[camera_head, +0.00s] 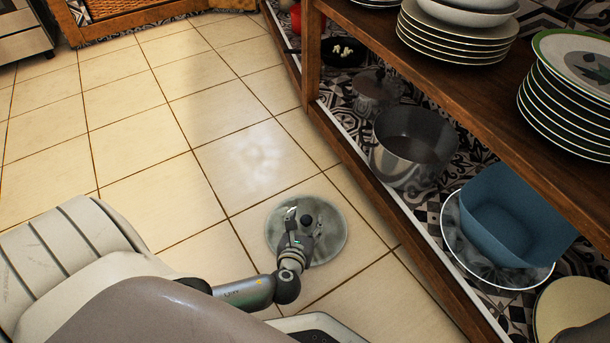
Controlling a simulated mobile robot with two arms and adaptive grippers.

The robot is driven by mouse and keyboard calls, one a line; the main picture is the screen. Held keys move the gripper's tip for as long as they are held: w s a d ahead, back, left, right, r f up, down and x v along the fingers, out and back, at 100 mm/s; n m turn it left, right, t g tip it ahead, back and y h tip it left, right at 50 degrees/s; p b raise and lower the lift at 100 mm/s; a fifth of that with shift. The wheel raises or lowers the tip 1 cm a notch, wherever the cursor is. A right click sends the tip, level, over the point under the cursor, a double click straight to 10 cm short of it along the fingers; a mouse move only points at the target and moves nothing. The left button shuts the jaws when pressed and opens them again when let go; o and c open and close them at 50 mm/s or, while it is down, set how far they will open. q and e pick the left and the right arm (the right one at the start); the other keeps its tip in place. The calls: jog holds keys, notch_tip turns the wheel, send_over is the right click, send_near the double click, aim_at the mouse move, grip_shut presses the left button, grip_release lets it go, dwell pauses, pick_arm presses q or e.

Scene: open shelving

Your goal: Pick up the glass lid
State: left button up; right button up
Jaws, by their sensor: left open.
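The glass lid (333,239) is a round, greyish see-through disc with a dark knob at its middle. It appears to lie flat on the tiled floor, left of the shelving. My left gripper (305,220) is over the lid, its fingers open around or just above the knob. I cannot tell whether they touch it. The gripper and wrist hide part of the lid's lower left. My right gripper is not in view.
The shelving's wooden lower edge (385,213) runs along the right of the lid. Its bottom shelf holds a metal pot (412,150), a smaller lidded pot (377,92) and a blue bowl (510,225). Plates (455,38) are stacked above. The tiled floor (130,110) at left is clear.

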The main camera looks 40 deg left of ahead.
pick_arm(q)
jog(key=shift+r, duration=0.1)
jog(key=shift+c, duration=1)
grip_shut()
